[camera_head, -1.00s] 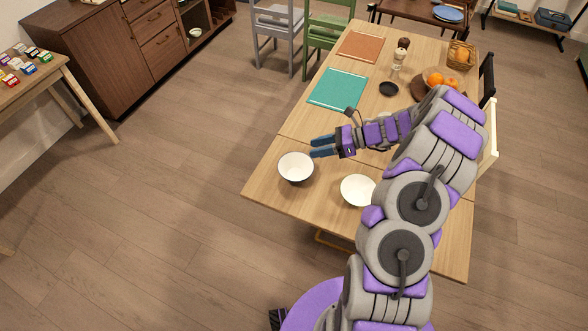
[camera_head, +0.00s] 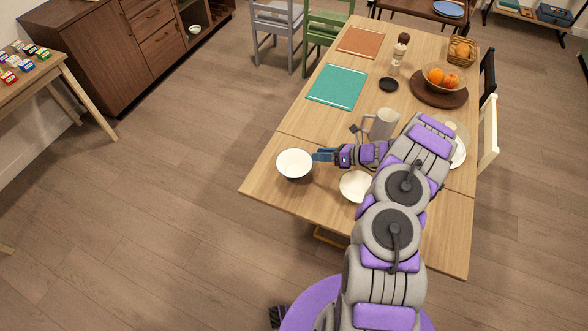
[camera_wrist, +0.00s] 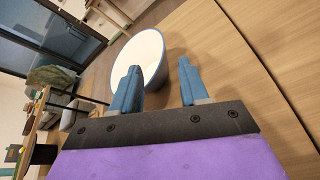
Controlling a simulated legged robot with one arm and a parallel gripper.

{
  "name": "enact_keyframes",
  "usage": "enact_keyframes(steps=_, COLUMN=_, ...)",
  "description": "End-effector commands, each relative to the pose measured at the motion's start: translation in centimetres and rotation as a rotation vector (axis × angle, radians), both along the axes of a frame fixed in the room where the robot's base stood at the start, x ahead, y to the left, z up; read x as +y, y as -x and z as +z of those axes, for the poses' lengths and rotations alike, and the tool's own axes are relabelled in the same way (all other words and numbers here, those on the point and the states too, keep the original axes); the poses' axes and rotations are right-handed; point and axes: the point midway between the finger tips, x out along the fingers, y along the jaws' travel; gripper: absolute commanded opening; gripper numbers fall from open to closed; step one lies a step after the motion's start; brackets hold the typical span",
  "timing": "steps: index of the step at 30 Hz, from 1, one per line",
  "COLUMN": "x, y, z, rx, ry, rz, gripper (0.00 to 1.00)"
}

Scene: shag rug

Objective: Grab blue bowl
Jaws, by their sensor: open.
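A bowl with a white inside and a darker outside (camera_head: 294,161) stands upright near the table's left front edge. In the wrist view this bowl (camera_wrist: 150,48) shows a blue rim and bluish outer wall. My gripper (camera_head: 316,156) is just right of the bowl in the head view, at about rim height. In the wrist view my gripper (camera_wrist: 158,63) is open. One finger overlaps the bowl's inside and the other is beyond its right side, with the near wall between them. Contact cannot be told.
A second pale bowl (camera_head: 355,186) sits beside my arm, partly hidden by it. A grey mug (camera_head: 384,123), a teal placemat (camera_head: 337,87), a black dish (camera_head: 388,84) and a fruit bowl (camera_head: 440,82) stand farther back on the wooden table (camera_head: 262,184).

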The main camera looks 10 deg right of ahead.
Motion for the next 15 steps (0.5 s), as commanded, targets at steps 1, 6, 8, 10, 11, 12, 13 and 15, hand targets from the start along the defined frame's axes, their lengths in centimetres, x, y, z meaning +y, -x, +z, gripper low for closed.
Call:
enact_keyframes(steps=1, x=0.8, y=-0.3, z=-0.5, rx=0.002, ry=0.0, rz=0.001, gripper=0.44)
enact_keyframes(steps=6, x=2.5, y=-1.3, z=-1.1, rx=0.001, ry=0.001, rz=0.0, gripper=0.44)
enact_keyframes(steps=8, x=2.8, y=-1.4, z=-1.2, rx=0.001, ry=0.001, rz=0.0, gripper=0.44)
enact_keyframes(steps=10, x=3.0, y=-1.6, z=-1.2, rx=0.001, ry=0.001, rz=0.0, gripper=0.44)
enact_keyframes(steps=11, x=3.2, y=-1.7, z=-1.3, rx=0.0, ry=0.001, rz=0.001, gripper=0.44)
enact_keyframes(steps=12, x=3.5, y=-1.9, z=-1.4, rx=0.0, ry=0.001, rz=0.002, gripper=0.44)
enact_keyframes(steps=13, x=3.8, y=-2.0, z=-1.5, rx=0.0, ry=0.001, rz=0.003, gripper=0.44)
enact_keyframes(steps=15, x=4.7, y=-2.6, z=-1.9, rx=0.0, ry=0.001, rz=0.003, gripper=0.44)
